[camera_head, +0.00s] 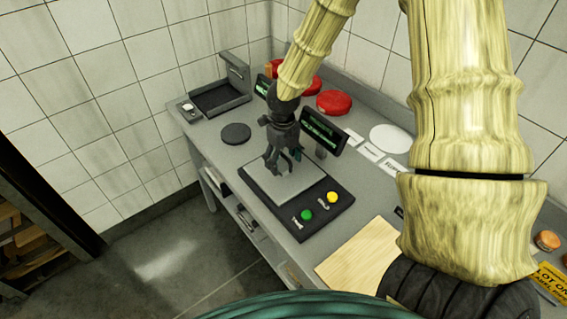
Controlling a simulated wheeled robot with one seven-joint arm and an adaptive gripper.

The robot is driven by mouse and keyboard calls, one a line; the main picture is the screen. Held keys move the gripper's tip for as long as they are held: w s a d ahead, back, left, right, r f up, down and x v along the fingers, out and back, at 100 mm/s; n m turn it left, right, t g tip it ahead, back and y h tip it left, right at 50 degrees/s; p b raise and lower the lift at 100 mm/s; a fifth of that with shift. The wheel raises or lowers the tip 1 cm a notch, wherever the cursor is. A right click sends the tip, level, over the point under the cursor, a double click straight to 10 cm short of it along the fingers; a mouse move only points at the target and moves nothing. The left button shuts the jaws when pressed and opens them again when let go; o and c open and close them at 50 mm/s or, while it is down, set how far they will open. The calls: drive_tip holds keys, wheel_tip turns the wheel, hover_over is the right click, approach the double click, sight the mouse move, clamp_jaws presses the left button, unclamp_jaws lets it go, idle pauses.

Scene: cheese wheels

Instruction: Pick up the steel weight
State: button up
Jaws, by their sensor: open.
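My gripper (282,160) is open and points down over the grey plate of a black scale (262,203). Its fingers are just above or at the plate; the exact gap cannot be told. I cannot clearly make out the steel weight. The gripper and wrist cover part of the plate, and a small dark teal patch shows beside the right finger. A dark round disc (236,133) lies on the grey counter (205,136) to the left of the gripper.
The scale has green (306,215) and yellow (333,197) buttons and a display (323,132) behind. Red cheese wheels (334,103) and a white disc (391,138) stand at the back. A black device (221,97) is at the far left, a wooden board (358,257) in front right.

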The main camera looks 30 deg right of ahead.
drive_tip(key=shift+d+f, duration=0.1)
drive_tip(key=shift+f, duration=0.95)
drive_tip(key=shift+c, duration=0.4)
clamp_jaws()
drive_tip(key=shift+r, duration=0.1)
